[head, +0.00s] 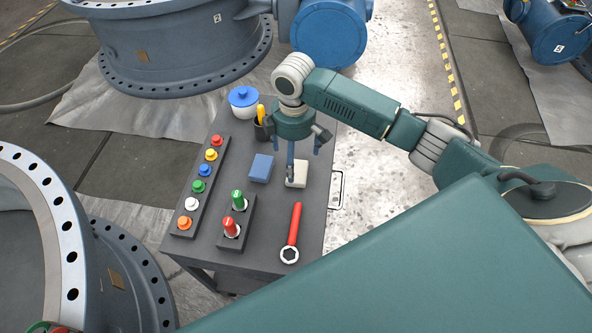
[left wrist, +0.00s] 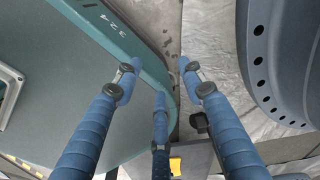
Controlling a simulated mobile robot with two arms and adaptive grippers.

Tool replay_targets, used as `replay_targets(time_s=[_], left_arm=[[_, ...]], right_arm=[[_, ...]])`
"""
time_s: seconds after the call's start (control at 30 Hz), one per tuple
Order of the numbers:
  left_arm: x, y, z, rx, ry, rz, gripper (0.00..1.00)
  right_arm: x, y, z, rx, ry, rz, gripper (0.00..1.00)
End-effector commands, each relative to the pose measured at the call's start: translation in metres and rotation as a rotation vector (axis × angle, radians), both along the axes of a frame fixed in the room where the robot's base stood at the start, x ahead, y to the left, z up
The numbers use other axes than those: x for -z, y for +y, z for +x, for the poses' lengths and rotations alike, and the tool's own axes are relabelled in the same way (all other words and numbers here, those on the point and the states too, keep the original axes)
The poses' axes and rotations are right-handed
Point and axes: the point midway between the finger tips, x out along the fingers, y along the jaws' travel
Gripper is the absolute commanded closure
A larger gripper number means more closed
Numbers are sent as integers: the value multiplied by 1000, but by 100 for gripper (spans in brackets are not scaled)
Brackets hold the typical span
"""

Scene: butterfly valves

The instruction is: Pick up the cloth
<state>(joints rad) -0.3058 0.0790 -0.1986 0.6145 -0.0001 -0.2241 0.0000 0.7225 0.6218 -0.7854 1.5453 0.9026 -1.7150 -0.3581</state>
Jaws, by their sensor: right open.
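The table also holds a strip of coloured buttons (head: 204,171), a box with green and red knobs (head: 236,219), a red wrench (head: 293,232), a blue-lidded pot (head: 243,101) and a dark cup (head: 262,129). Large grey flanged valves (head: 180,45) stand around the table.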

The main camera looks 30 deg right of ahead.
Motion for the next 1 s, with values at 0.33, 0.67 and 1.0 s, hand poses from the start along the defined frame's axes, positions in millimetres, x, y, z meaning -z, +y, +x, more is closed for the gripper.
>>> replay_targets(time_s=[0.33,0.67,1.0], left_arm=[[-3,0,0,1,-2,-1,60],[-5,-2,23,2,-36,-5,60],[-3,-1,2,2,-5,-2,60]], right_arm=[[37,-8,-5,1,4,-2,12],[61,-8,-4,-1,-2,-1,12],[61,-8,-4,-1,-2,-1,56]])
